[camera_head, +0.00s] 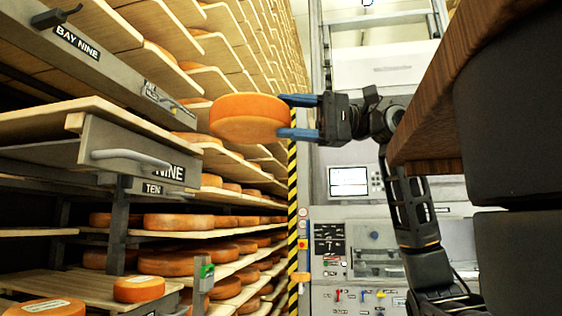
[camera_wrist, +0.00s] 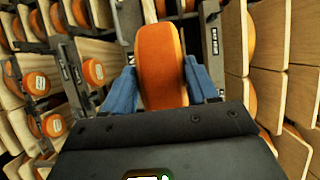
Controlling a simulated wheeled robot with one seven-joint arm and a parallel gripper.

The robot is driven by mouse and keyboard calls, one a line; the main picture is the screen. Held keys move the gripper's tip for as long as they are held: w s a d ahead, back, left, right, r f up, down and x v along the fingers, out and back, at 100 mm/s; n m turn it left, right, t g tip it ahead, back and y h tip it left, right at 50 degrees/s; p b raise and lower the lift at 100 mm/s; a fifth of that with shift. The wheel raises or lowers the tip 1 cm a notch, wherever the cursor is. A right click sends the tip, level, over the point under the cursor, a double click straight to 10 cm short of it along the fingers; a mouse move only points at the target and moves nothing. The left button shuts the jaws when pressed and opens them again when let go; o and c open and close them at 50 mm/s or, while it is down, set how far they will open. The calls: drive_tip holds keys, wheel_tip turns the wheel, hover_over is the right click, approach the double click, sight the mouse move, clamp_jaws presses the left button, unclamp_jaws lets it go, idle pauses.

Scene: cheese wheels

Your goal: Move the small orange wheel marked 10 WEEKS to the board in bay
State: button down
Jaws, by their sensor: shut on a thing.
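My gripper (camera_head: 298,117) has its two blue fingers shut on an orange cheese wheel (camera_head: 248,119), one above and one below its right edge. The wheel is held in the air, lying nearly flat, in front of the racks. In the wrist view, the same wheel (camera_wrist: 161,66) sits between the blue fingers of my gripper (camera_wrist: 162,90). No label shows on it, so I cannot tell whether it is marked 10 WEEKS. A small orange wheel (camera_head: 139,289) with a pale label lies on a low board (camera_head: 85,283) at the lower left.
Racks of boards with several wheels fill the left side. Signs read BAY NINE (camera_head: 77,42), NINE (camera_head: 169,173) and TEN (camera_head: 152,189). A pulled-out board (camera_head: 60,120) juts near the held wheel. Another labelled wheel (camera_head: 45,308) lies lower left. A control panel (camera_head: 350,181) stands behind.

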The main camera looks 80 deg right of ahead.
drive_tip(key=s+a+r, duration=0.2)
drive_tip(key=a+r, duration=0.2)
drive_tip(key=a, duration=0.1)
hover_over(231, 131)
drive_tip(key=x, duration=0.8)
drive_tip(key=shift+s+d+f+b, duration=0.15)
drive_tip(key=shift+f+b, duration=0.5)
drive_tip(key=shift+f, duration=0.7)
idle(0.5)
drive_tip(key=shift+f, duration=0.25)
idle(0.6)
drive_tip(key=c, duration=0.5)
unclamp_jaws()
drive_tip(key=shift+o, duration=1.4)
drive_tip(key=shift+b+v, duration=1.1)
drive_tip(key=shift+v, duration=2.75)
drive_tip(key=shift+f, duration=0.15)
